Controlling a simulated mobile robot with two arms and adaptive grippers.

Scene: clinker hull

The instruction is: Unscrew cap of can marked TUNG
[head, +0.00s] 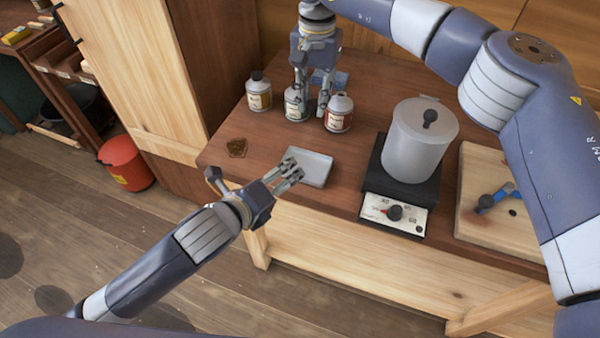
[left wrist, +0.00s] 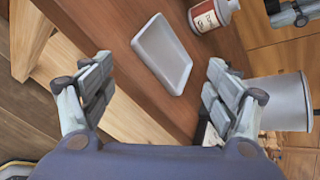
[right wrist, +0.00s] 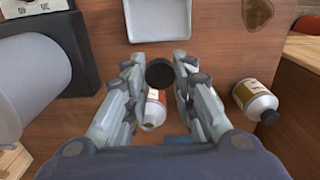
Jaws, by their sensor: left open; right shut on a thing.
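Three small labelled cans stand at the back left of the bench: a black-capped can (head: 259,94), a can in the middle (head: 292,106) partly hidden by my right gripper, and a red-labelled can (head: 338,114) with a pale top. My right gripper (head: 311,108) points down among the cans. In the right wrist view it is shut on a round black cap (right wrist: 160,73); which can this belongs to, I cannot tell. My left gripper (head: 289,172) is open and empty over the near bench edge by the tray.
A shallow grey tray (head: 312,165) lies in front of the cans. To the right are a lidded pot (head: 415,145) on a hot plate (head: 395,212) and a wooden board (head: 480,230) with a blue tool.

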